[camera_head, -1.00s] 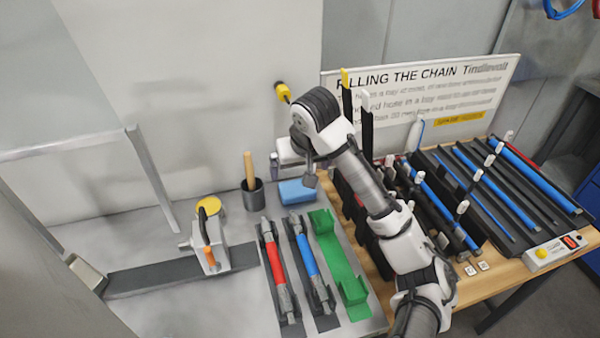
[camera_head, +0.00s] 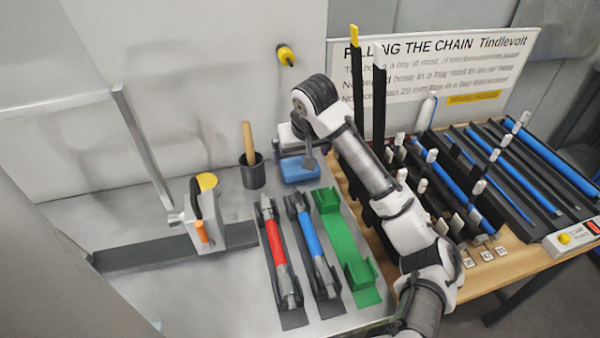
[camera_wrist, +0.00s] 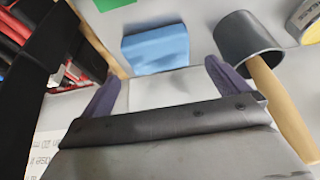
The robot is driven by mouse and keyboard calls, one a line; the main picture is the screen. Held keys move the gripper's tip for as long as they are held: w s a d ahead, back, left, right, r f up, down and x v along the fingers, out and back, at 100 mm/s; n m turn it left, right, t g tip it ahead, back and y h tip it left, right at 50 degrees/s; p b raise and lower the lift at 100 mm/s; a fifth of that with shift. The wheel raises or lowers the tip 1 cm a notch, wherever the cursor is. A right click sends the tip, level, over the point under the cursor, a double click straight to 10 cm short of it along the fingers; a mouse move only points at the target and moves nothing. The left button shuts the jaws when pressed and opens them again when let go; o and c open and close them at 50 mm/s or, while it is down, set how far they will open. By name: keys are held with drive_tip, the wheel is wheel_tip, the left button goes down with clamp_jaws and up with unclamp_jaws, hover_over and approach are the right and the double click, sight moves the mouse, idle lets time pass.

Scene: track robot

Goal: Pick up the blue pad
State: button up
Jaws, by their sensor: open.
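The blue pad (camera_head: 299,170) lies on the grey work surface, just behind the green holder. In the wrist view the blue pad (camera_wrist: 156,49) shows ahead of my open fingers, toward the upper middle, with clear surface between it and the gripper body. My gripper (camera_wrist: 160,82) is open and empty, with one dark finger to each side of the pad's line. In the head view my gripper (camera_head: 309,160) is above or close to the pad; the wrist covers part of it. I cannot tell the exact height over the pad.
A dark cup (camera_head: 252,172) with a wooden-handled tool stands left of the pad. Red (camera_head: 276,242) and blue (camera_head: 310,238) hoses and the green holder (camera_head: 344,240) lie in front. A rack with upright black strips (camera_head: 379,105) is close on the right.

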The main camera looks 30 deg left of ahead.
sight(300, 164)
drive_tip(key=b+x, duration=0.2)
drive_tip(key=x, duration=0.1)
drive_tip(key=b+x, duration=0.1)
drive_tip(key=b, duration=0.1)
drive_tip(key=shift+d+f, duration=0.25)
drive_tip(key=shift+f, duration=0.05)
drive_tip(key=shift+w+a+f+b, duration=0.2)
drive_tip(key=shift+f+b, duration=0.15)
drive_tip(key=shift+b, duration=0.05)
drive_tip(key=shift+r, duration=0.1)
drive_tip(key=c, duration=0.8)
drive_tip(key=shift+r, duration=0.15)
